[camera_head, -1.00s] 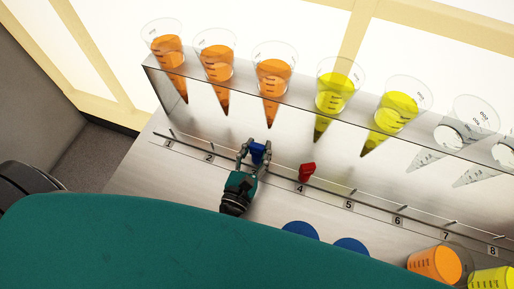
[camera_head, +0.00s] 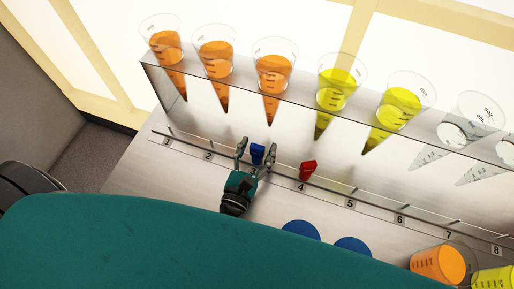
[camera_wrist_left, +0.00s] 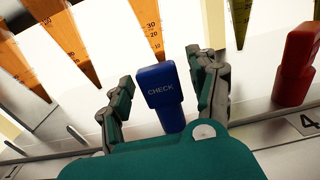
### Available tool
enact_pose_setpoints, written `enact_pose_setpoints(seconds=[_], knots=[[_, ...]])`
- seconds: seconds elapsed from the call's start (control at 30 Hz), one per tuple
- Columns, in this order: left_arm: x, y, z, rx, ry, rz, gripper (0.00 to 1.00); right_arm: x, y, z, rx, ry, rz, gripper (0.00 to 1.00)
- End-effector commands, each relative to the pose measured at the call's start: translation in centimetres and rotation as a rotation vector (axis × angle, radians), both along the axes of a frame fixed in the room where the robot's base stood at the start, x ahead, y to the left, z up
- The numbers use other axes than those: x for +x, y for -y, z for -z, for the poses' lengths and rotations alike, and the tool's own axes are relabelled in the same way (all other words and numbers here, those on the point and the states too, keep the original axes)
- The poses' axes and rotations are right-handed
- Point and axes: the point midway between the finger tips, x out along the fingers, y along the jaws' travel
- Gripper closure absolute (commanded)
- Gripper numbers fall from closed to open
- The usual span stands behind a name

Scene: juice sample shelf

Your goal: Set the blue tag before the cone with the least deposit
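The blue tag (camera_head: 257,154) stands upright on the rail at place 3, below the third orange cone (camera_head: 273,78). In the left wrist view the blue tag (camera_wrist_left: 162,92) reads CHECK. My left gripper (camera_head: 255,148) is open around it, with a finger on each side and gaps between fingers and tag. The red tag (camera_head: 308,170) stands at place 4, before the first yellow cone (camera_head: 336,88). More cones hang in the shelf: two orange at the left, another yellow (camera_head: 398,108) and clear ones at the right. Dark deposit shows in the tips of the coloured cones. My right gripper is not in view.
The numbered rail (camera_head: 375,200) runs along the bench below the cone shelf (camera_head: 300,102). Two blue discs (camera_head: 301,229) lie near the front. Beakers of orange (camera_head: 437,264) and yellow liquid stand at the lower right. The rail from 5 to 8 is free of tags.

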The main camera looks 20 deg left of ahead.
Motion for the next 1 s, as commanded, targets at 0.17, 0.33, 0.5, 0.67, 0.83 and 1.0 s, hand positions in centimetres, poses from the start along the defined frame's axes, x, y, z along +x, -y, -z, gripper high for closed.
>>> enact_pose_setpoints(seconds=[0.17,0.33,0.5,0.67,0.83,1.0], knots=[[0.0,0.0,0.0,0.000,-0.001,0.000,0.40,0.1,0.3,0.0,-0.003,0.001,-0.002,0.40],[-1.4,-0.1,0.1,0.001,-0.003,0.000,0.40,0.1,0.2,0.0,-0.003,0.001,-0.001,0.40],[-4.8,-0.2,0.2,0.002,-0.005,0.003,0.40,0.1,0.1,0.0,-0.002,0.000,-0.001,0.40],[-8.2,-0.3,0.1,0.002,-0.005,0.003,0.40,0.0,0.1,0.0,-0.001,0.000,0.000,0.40],[-10.8,-0.5,0.1,0.002,-0.002,0.002,0.40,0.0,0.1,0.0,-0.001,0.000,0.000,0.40],[-11.9,-0.5,0.0,-0.001,-0.001,0.001,0.40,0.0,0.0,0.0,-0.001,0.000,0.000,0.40]])
